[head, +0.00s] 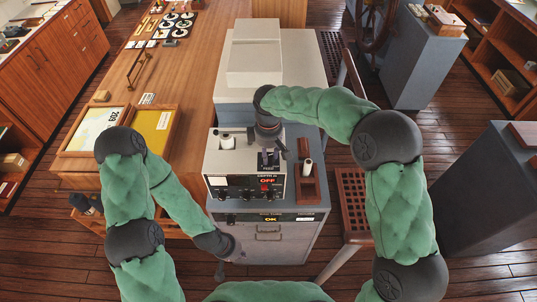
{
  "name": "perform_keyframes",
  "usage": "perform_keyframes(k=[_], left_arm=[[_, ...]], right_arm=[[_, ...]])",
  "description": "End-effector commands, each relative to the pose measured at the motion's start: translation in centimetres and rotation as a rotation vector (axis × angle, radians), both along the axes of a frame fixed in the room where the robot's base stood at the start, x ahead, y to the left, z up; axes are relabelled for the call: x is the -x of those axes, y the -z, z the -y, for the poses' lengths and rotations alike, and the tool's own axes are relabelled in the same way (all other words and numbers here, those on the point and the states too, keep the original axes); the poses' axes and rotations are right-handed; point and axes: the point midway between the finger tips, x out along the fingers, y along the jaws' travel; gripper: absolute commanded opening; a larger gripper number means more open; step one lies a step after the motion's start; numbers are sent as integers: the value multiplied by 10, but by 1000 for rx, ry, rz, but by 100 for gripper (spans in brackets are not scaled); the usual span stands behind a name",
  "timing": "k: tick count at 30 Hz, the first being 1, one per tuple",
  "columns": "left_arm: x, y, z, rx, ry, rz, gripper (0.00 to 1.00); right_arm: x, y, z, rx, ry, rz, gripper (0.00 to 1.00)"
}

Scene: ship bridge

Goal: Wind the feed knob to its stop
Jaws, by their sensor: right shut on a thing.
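The grey recorder unit (246,187) stands on a cabinet, with a red OFF display and a row of small knobs on its front panel. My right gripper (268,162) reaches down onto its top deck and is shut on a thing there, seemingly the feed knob. The fingers hide most of that knob, so its turn and any stop mark cannot be read. A white paper roll (227,141) lies in the opening to the left of the gripper. My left gripper (221,272) hangs low in front of the cabinet, apart from the unit; its fingers are too small to read.
A wooden holder (308,190) with a white roll (308,167) stands right beside the unit. A yellow OK label (271,219) shows on the cabinet front. A wooden chart table (165,80) with framed trays lies left. A slatted wooden stand (354,195) is at right.

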Motion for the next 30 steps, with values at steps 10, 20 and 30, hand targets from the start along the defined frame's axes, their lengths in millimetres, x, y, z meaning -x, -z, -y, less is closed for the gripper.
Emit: perform_keyframes(k=[10, 20, 30], left_arm=[[0, 11, 0, 0, 0, 0, 0], [0, 19, 0, 0, 0, 0, 0], [0, 27, 0, 0, 0, 0, 0]], right_arm=[[1, 3, 0, 2, 329, -3, 0], [1, 3, 0, 1, 642, -4, 0], [1, 3, 0, 2, 965, -4, 0]])
